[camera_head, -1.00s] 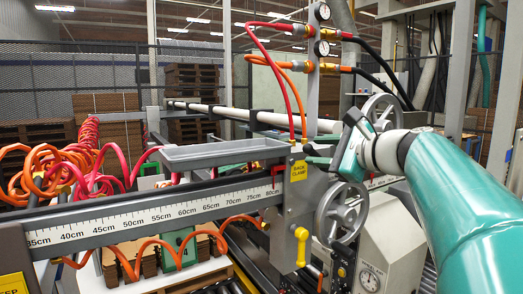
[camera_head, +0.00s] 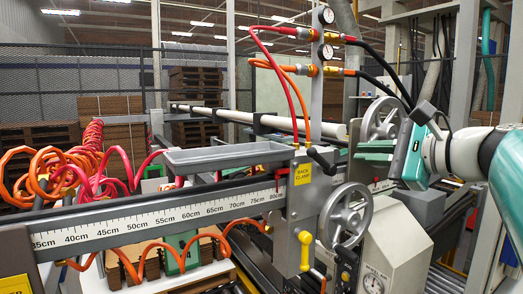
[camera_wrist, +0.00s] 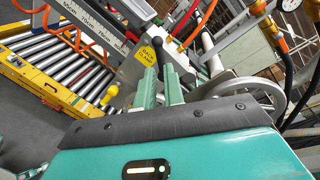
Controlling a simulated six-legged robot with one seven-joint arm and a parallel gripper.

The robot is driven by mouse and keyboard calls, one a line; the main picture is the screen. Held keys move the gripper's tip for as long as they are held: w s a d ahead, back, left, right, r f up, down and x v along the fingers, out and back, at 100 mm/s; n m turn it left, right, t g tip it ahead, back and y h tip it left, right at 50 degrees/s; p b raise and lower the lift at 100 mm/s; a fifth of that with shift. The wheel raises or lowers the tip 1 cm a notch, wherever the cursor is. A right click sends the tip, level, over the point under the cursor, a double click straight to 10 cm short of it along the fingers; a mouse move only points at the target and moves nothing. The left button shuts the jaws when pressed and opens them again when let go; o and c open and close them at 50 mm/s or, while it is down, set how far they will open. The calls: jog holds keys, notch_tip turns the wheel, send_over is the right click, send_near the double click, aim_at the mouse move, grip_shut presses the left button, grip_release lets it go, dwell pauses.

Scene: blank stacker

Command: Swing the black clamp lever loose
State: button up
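The black clamp lever (camera_head: 322,160) sits at the top of the grey clamp block, beside the yellow BACK CLAMP label (camera_head: 302,174). It slants, with its round knob at the upper left. In the wrist view the lever (camera_wrist: 160,50) shows just beyond the fingertips, its lower part lined up with the gap between them. My gripper (camera_head: 358,151) is to the right of the lever, its green fingers pointing left towards it. In the wrist view the two fingers (camera_wrist: 159,72) stand apart with a narrow gap and nothing visibly held. No contact with the lever shows in the head view.
A grey handwheel (camera_head: 346,215) is below the gripper, and another (camera_head: 382,118) behind it. A yellow handle (camera_head: 304,250) hangs from the clamp block. Red and orange hoses (camera_head: 290,95) rise above the lever to gauges. A ruler beam (camera_head: 150,222) runs left.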

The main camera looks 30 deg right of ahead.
aim_at(318, 160)
jog(key=d+r+n, duration=0.1)
jog(key=n, duration=0.1)
jog(key=w+d+r+n, duration=0.1)
jog(key=r+n, duration=0.1)
jog(key=w+d+r+n+g, duration=0.1)
jog(key=r+n, duration=0.1)
jog(key=n, duration=0.1)
jog(key=shift+y, duration=0.4)
grip_shut()
jog(key=d+r+n+g+y, duration=0.2)
jog(key=d+n+g, duration=0.15)
jog(key=n, duration=0.85)
jog(key=s+f+x, duration=0.1)
jog(key=f+x, duration=0.1)
jog(key=x, duration=1)
jog(key=shift+a, duration=0.55)
jog(key=shift+w+f, duration=0.15)
jog(key=shift+w, duration=0.05)
